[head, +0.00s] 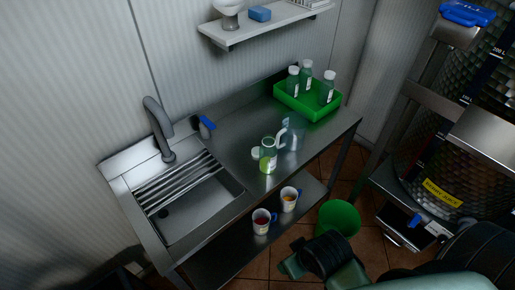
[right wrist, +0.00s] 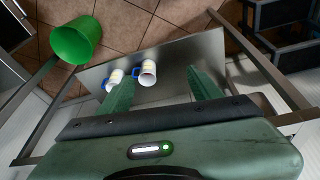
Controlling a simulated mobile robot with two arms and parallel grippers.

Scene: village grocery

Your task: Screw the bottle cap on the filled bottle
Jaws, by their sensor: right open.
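The filled bottle (head: 268,156), clear with green content low inside, stands upright on the steel counter near its front edge. A small white round thing, likely the bottle cap (head: 256,153), lies on the counter just left of it. A clear jug (head: 291,134) stands behind the bottle to the right. My right gripper (head: 296,262) is at the lower right in front of the counter, well away from the bottle. In the right wrist view its two green fingers (right wrist: 162,85) are apart with nothing held. My left gripper is not in view.
A green tray (head: 310,112) with several white-capped bottles stands at the counter's right end. A sink (head: 195,208) is at left. Two mugs (head: 262,221) (head: 289,199) stand on the lower shelf. A green bucket (head: 339,217) and a large steel tank (head: 460,130) are at right.

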